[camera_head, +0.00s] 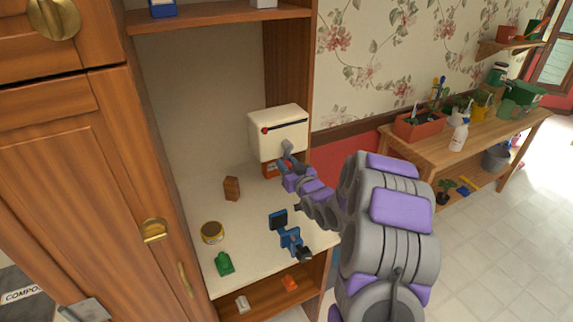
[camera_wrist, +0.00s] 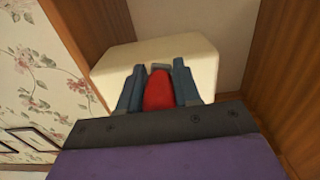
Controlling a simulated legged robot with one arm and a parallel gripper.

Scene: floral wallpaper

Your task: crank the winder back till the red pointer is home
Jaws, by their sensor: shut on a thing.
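The winder is a cream-white box (camera_head: 278,122) on the shelf unit's counter at the back, with a dark slot across its front. The red pointer (camera_head: 265,130) sits at the slot's left end. My gripper (camera_head: 287,150) is at the lower front of the box, and the crank there is mostly hidden behind it. In the wrist view my gripper (camera_wrist: 158,88) is shut on a red knob (camera_wrist: 158,90), with the cream box (camera_wrist: 110,58) behind it.
A brown block (camera_head: 232,189), a tin (camera_head: 213,232), a green object (camera_head: 224,263) and a blue clamp-like tool (camera_head: 290,239) stand on the counter (camera_head: 255,215). An orange-red thing (camera_head: 270,169) is under the box. A wooden bench (camera_head: 460,150) with plants stands at right.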

